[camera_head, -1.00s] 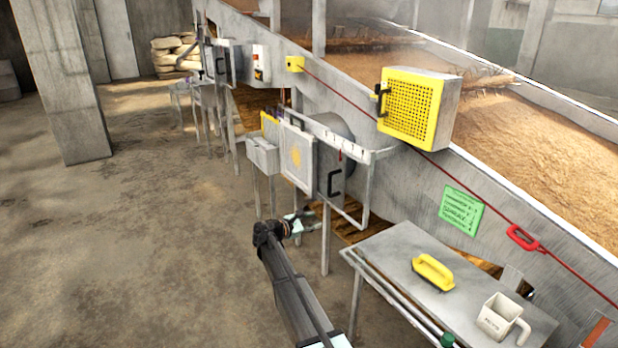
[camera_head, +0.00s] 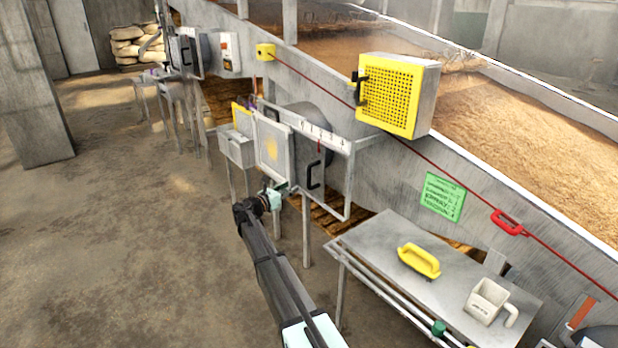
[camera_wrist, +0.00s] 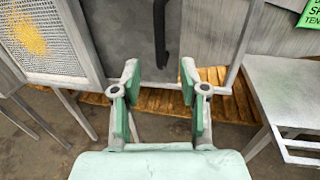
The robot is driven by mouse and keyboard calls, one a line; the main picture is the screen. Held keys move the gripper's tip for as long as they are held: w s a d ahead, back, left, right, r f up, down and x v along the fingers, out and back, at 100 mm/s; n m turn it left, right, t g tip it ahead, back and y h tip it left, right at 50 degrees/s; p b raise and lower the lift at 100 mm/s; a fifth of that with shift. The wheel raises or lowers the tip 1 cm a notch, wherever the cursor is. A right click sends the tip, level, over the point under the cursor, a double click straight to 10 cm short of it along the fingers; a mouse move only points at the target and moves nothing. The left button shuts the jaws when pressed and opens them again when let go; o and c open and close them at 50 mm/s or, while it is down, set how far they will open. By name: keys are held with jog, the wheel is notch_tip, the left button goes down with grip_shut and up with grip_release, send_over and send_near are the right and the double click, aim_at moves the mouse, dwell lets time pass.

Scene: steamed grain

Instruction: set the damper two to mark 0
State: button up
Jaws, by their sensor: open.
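A grey damper plate (camera_head: 316,166) with a black upright handle (camera_head: 313,173) hangs in a light metal frame at the side of the bed. A numbered scale (camera_head: 331,140) runs along the frame's top rail, with a small red pointer (camera_head: 319,145) around its middle marks; the exact reading is too small to tell. I see no label naming this damper. My gripper (camera_head: 280,188) is in front of and slightly below the plate, left of the handle in the head view. In the wrist view my gripper (camera_wrist: 160,85) is open and empty, with the handle (camera_wrist: 160,35) ahead between the fingers, not touched.
A mesh panel (camera_head: 271,150) stands just left of the damper. A similar plate (camera_head: 181,50) stands farther back. Floor at left is clear.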

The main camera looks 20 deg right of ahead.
aim_at(308, 176)
jog(key=x, duration=1.2)
jog(key=shift+w, duration=0.15)
grip_shut()
